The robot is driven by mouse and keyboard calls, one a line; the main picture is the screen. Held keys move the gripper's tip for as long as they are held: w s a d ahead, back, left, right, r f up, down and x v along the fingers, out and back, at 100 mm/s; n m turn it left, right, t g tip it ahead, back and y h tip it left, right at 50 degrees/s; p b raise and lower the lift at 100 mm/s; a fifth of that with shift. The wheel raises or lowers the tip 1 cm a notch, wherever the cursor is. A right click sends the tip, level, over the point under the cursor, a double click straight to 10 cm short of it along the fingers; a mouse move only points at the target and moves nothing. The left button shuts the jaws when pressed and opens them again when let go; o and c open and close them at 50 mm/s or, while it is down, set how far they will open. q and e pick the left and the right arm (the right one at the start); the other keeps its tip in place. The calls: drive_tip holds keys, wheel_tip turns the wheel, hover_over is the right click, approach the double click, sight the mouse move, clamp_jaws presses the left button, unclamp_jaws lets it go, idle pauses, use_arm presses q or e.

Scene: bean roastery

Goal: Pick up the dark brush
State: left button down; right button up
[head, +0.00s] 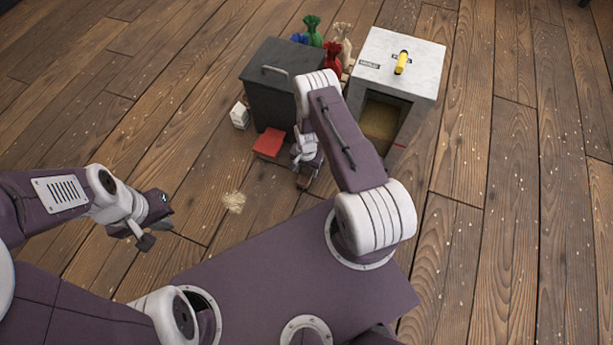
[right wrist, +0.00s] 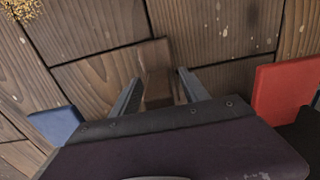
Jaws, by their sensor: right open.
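My right gripper (head: 304,180) is low over the floor in front of the dark cabinet, pointing down. In the right wrist view its two fingers (right wrist: 160,88) stand apart, so it is open. A brown, block-like thing (right wrist: 158,92) lies on the floor between the fingertips; it looks like the dark brush, though its lower part is hidden by the gripper body. I cannot tell whether the fingers touch it. My left gripper (head: 155,232) hangs over bare floor at the left, away from it; its jaw gap is unclear.
A red box (head: 268,143) and a white carton (head: 239,116) stand by the dark cabinet (head: 272,92). A pale chaff pile (head: 234,202) lies left of my right gripper. A blue thing (right wrist: 57,124) shows in the wrist view. A white-topped cabinet (head: 398,66) stands right; floor left is clear.

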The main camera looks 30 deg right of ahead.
drive_tip(key=shift+r, duration=0.15)
drive_tip(key=shift+c, duration=0.6)
clamp_jaws()
drive_tip(key=shift+r, duration=0.1)
drive_tip(key=shift+r+p, duration=0.4)
drive_tip(key=shift+p, duration=0.15)
drive_tip(key=r+p, duration=0.2)
drive_tip(key=r, duration=0.1)
drive_tip(key=r+p, duration=0.1)
drive_tip(key=shift+s+d+r+p, duration=0.25)
drive_tip(key=shift+d+p, duration=0.05)
drive_tip(key=shift+p, duration=0.05)
drive_tip(key=s+d+r+p, duration=0.5)
drive_tip(key=s+d, duration=0.2)
drive_tip(key=s, duration=0.1)
drive_tip(key=shift+d+r+p, duration=0.25)
drive_tip(key=shift+p, duration=0.15)
